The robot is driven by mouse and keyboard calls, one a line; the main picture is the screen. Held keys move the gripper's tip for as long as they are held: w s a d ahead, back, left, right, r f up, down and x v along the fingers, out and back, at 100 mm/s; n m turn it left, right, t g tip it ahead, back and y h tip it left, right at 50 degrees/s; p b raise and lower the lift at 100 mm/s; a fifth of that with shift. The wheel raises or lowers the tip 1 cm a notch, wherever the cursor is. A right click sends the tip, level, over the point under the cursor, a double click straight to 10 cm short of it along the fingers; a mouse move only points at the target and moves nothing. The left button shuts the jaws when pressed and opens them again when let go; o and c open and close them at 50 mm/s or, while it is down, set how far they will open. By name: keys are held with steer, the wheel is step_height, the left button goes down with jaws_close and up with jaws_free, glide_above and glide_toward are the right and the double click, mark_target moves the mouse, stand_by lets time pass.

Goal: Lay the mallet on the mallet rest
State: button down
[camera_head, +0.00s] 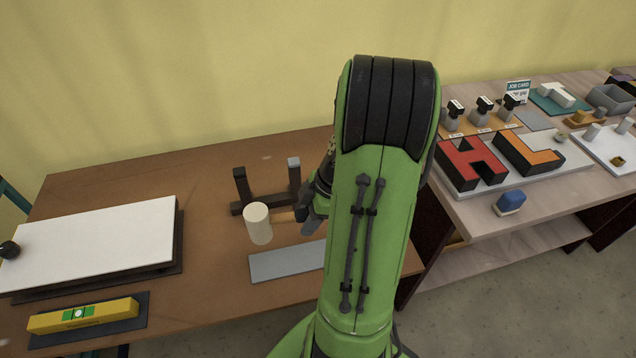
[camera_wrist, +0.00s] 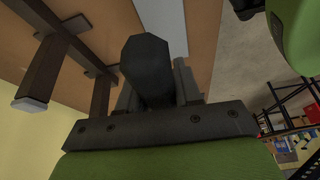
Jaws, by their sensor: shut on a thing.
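The mallet has a cream cylindrical head (camera_head: 258,223) and a wooden handle (camera_head: 285,217). My gripper (camera_head: 307,216) is shut on the handle, to the right of the head. In the wrist view a dark handle end (camera_wrist: 148,62) stands between the fingers of my gripper (camera_wrist: 155,88). The mallet rest (camera_head: 250,207), a dark frame with two uprights, stands on the brown table just behind the mallet. It also shows at the left of the wrist view (camera_wrist: 42,78). The mallet appears held in front of the rest, apart from it. My arm hides part of the gripper.
A grey flat mat (camera_head: 287,263) lies in front of the mallet. A white panel (camera_head: 95,243) and a yellow spirit level (camera_head: 82,315) are at the left. The right bench holds red and orange letter boxes (camera_head: 470,163), stamps and a blue block (camera_head: 509,202).

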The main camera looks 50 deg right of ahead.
steer(key=shift+w+a+f+n, duration=0.1)
steer(key=shift+a+f+n, duration=0.2)
steer(key=shift+a+n, duration=0.35)
steer(key=shift+s+d+r, duration=0.1)
steer(key=shift+s, duration=0.15)
steer(key=shift+w, duration=0.1)
step_height(320, 180, down, 8)
steer(key=b, duration=0.8)
steer(key=shift+b, duration=0.5)
steer(key=shift+f+b, duration=1.3)
steer(key=shift+f, duration=0.1)
steer(key=c, duration=0.7)
jaws_free()
steer(key=shift+r, duration=0.2)
